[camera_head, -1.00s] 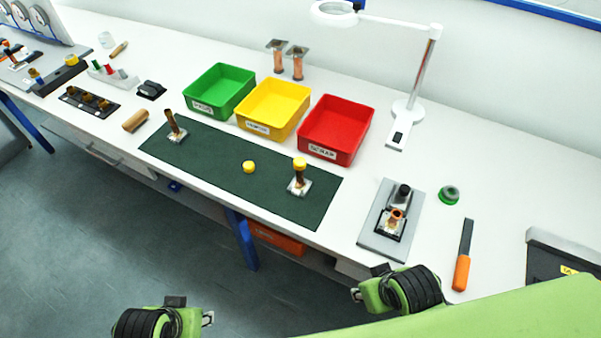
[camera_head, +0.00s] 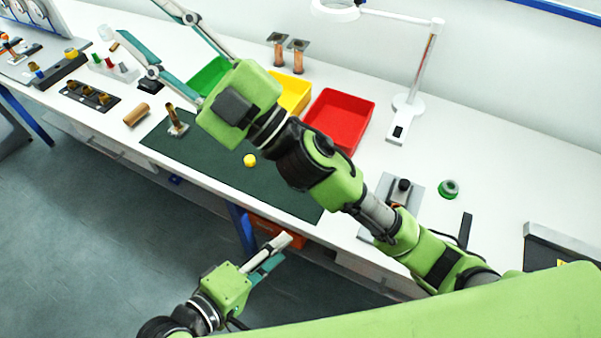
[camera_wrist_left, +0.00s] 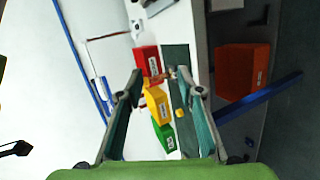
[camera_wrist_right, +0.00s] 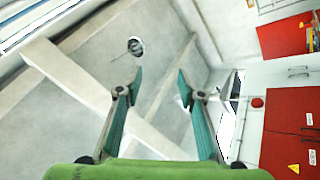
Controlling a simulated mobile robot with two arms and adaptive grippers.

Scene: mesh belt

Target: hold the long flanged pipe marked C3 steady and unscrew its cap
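A flanged pipe (camera_head: 174,121) stands on the green mat (camera_head: 222,180) at its left end. A small yellow cap-like piece (camera_head: 250,160) lies mid-mat. The yellow-topped flanged pipe on the mat's right is hidden by my right arm in the head view; a pipe (camera_wrist_left: 171,73) shows near the red bin in the left wrist view. I cannot read a C3 mark. My left gripper (camera_head: 276,249) is open and empty, low in front of the bench edge. My right gripper (camera_head: 140,18) is open and empty, raised over the back left of the bench, facing wall and ceiling.
Green (camera_head: 208,76), yellow (camera_head: 296,92) and red (camera_head: 352,107) bins stand behind the mat. Two copper flanged pipes (camera_head: 298,58) stand farther back. A lamp (camera_head: 408,100) stands right of the bins. A grey fixture plate (camera_head: 384,190) and green ring (camera_head: 449,189) lie right.

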